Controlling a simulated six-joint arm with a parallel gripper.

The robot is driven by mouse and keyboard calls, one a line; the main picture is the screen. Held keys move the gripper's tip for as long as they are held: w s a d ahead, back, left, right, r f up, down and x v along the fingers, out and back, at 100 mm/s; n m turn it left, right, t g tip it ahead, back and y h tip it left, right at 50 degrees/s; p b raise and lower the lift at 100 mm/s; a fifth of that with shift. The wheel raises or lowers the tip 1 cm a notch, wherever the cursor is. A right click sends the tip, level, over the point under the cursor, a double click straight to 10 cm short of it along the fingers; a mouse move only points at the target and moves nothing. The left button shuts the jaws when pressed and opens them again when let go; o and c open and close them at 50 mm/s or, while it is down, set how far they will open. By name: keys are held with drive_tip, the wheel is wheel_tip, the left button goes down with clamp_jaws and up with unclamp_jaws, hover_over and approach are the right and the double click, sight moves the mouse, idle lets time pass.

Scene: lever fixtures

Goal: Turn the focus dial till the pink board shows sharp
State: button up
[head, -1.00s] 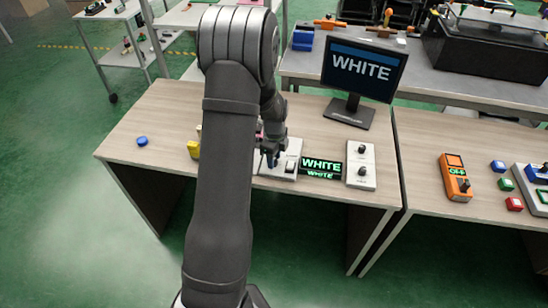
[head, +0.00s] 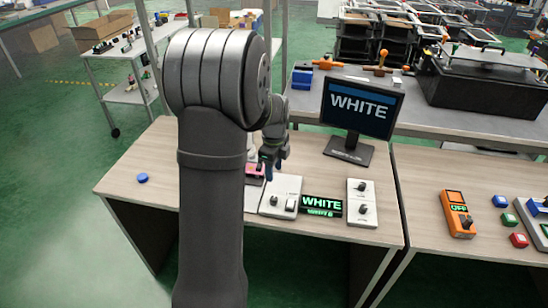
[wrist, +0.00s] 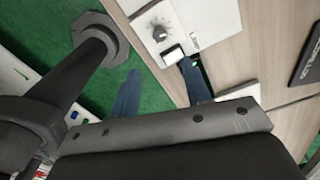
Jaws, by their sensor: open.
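The pink board (head: 255,172) lies on the bench, partly hidden by my arm. To its right is a white box (head: 284,188) with a black dial (head: 274,200) and a small switch (head: 291,204). A white panel (head: 361,190) with two dark knobs stands further right; I cannot read which dial is the focus dial. A monitor (head: 361,105) shows "WHITE" in clear letters. My gripper (head: 270,172) is open and empty, just behind the white box. In the wrist view, its blue fingers (wrist: 158,68) are apart, one beside the box's switch, near the knob (wrist: 160,33).
A black sign (head: 321,206) with green "WHITE" lies between the box and the panel. A blue disc (head: 142,178) sits at the left of the bench. An orange device (head: 458,214) is on the right bench. Bare wood shows at the bench's left.

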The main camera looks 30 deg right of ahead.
wheel_tip(320, 180, up, 4)
drive_tip(key=r, duration=0.1)
hover_over(274, 198)
drive_tip(key=shift+f, duration=0.25)
idle(0.3)
wheel_tip(274, 198, down, 18)
drive_tip(key=shift+r, duration=0.2)
idle(0.4)
